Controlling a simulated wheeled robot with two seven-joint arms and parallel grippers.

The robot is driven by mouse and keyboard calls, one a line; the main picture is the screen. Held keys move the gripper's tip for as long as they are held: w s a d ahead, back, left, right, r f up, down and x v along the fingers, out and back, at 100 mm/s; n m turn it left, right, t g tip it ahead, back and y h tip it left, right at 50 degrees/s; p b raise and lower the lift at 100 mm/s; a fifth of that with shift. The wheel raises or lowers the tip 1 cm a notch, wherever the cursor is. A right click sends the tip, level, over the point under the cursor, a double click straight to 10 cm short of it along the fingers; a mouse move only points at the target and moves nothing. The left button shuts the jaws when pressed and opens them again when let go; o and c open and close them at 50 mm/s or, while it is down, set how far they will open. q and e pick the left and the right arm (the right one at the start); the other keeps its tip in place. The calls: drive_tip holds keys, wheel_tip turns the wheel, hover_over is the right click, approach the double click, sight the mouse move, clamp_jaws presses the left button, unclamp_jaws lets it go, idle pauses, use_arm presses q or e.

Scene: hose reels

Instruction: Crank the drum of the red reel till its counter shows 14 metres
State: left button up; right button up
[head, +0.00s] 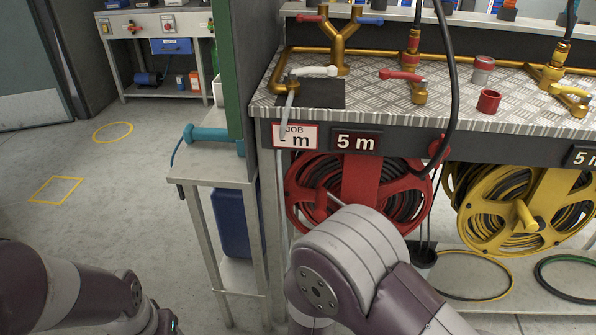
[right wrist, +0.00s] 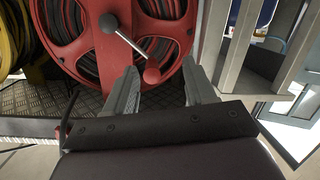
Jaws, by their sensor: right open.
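The red reel (head: 302,190) hangs under the bench in the head view, black hose on its drum. Its counter (head: 356,141) reads 5 m. In the right wrist view the red reel (right wrist: 72,35) fills the top, and its grey crank arm (right wrist: 130,42) runs from the hub to a red knob (right wrist: 152,75). My right gripper (right wrist: 160,68) is open, with the knob showing between its fingers; I cannot tell whether they touch it. My right arm hides the gripper and the reel's lower part in the head view. My left gripper is out of view; only that arm shows.
A job card (head: 296,136) hangs left of the counter, its number partly covered by a hanging grey nozzle or hose. The yellow reel (head: 527,215) is to the right. A small side table (head: 215,176) stands left. Open floor lies further left.

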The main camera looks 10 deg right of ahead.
sight(321, 203)
drive_tip(key=shift+t+h, duration=0.6)
drive_tip(key=shift+t, duration=0.3)
drive_tip(key=w+d+r+b, duration=0.1)
drive_tip(key=w, duration=0.3)
drive_tip(key=w+d+r+b, duration=0.1)
drive_tip(key=w, duration=0.2)
drive_tip(key=w+d+r+b, duration=0.1)
drive_tip(key=w+d, duration=0.1)
drive_tip(key=w, duration=0.2)
drive_tip(key=shift+w+r+b, duration=0.15)
drive_tip(key=shift+w+b, duration=0.15)
drive_tip(key=shift+b, duration=0.1)
drive_tip(key=shift+w+d+r, duration=0.1)
drive_tip(key=shift+w+d, duration=0.05)
drive_tip(key=shift+w, duration=0.3)
drive_tip(key=shift+c, duration=0.3)
clamp_jaws()
